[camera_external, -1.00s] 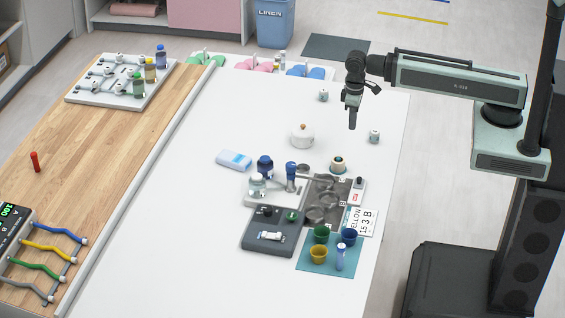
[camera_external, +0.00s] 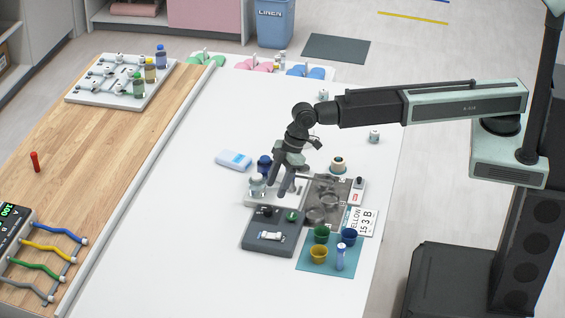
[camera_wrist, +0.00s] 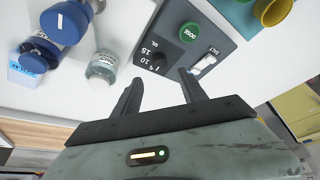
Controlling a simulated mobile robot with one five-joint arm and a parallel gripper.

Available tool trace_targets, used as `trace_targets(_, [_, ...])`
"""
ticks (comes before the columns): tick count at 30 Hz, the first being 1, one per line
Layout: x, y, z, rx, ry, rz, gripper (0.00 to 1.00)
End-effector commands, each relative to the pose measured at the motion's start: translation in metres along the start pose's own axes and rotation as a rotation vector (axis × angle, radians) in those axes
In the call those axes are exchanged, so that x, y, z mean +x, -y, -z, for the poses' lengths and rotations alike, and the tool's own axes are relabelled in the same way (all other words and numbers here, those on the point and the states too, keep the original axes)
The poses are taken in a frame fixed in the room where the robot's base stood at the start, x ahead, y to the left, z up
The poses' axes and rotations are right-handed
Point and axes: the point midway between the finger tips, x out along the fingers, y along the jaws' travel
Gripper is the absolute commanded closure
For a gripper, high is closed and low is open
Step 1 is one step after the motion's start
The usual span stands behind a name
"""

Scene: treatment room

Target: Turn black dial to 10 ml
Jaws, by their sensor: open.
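The dark grey dosing panel (camera_external: 262,247) lies on the white table, with a small black dial (camera_external: 267,211) near its back left. In the wrist view the panel (camera_wrist: 122,42) shows ML markings including 15 beside the dial (camera_wrist: 159,63). Where the dial points is too small to tell. The panel also has a green DOSE button (camera_wrist: 188,31) and a white HALT switch (camera_wrist: 204,64). My gripper (camera_external: 283,192) is open and empty, pointing down just behind the panel. In the wrist view my fingertips (camera_wrist: 161,78) are apart, with the dial just ahead between them.
A clear bottle (camera_external: 257,187) and a dark blue bottle (camera_external: 264,164) stand close left of my gripper. A grey tray (camera_external: 343,188) lies to its right. Green, yellow and blue cups (camera_external: 319,254) stand on a teal mat (camera_external: 310,266) at the front right.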

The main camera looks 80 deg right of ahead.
Motion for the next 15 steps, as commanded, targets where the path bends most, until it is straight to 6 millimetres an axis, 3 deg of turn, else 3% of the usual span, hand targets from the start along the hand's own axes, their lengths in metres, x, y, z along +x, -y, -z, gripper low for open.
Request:
trace_targets(8, [0.012, 0.001, -0.001, -0.002, 0.007, -0.003, 0.5])
trace_targets(15, [0.053, 0.0, -0.003, -0.002, 0.006, -0.004, 0.5])
